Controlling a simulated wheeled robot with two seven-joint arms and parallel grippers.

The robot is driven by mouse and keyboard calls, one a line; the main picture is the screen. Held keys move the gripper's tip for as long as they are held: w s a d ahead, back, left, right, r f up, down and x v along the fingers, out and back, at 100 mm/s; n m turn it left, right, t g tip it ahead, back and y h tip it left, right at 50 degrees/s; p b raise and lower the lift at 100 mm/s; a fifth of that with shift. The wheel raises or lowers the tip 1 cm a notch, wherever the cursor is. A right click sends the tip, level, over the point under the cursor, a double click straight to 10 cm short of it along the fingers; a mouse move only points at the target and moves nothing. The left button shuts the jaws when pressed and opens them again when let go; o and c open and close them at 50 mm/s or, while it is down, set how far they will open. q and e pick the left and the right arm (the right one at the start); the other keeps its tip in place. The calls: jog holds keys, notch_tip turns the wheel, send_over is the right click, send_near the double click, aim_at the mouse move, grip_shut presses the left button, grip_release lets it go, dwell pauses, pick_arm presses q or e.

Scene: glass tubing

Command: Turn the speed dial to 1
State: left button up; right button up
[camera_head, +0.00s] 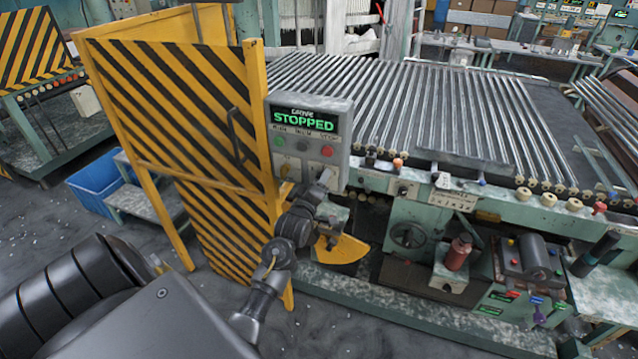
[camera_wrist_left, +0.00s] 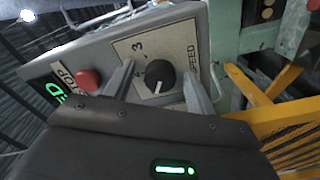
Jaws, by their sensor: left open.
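The black round speed dial (camera_wrist_left: 160,76) sits on a pale plate marked SPEED, on the side of a grey control box (camera_head: 341,141). Its white pointer line points toward the bottom of the left wrist view. A 3 shows on the plate above and left of the dial; the other marks are partly hidden by a finger. My left gripper (camera_wrist_left: 158,76) is open, with one finger on each side of the dial; contact is not clear. In the head view the left gripper (camera_head: 322,181) is at the lower right of the box. My right gripper is not in view.
The box has a display (camera_head: 304,119) reading STOPPED and a red button (camera_head: 327,151), also in the left wrist view (camera_wrist_left: 89,80). A yellow-black striped guard (camera_head: 175,100) stands left of it. A roller table (camera_head: 440,110) extends right.

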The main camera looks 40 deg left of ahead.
pick_arm(q)
jog(key=b+v, duration=0.3)
jog(key=v, duration=0.8)
jog(key=shift+w, duration=0.1)
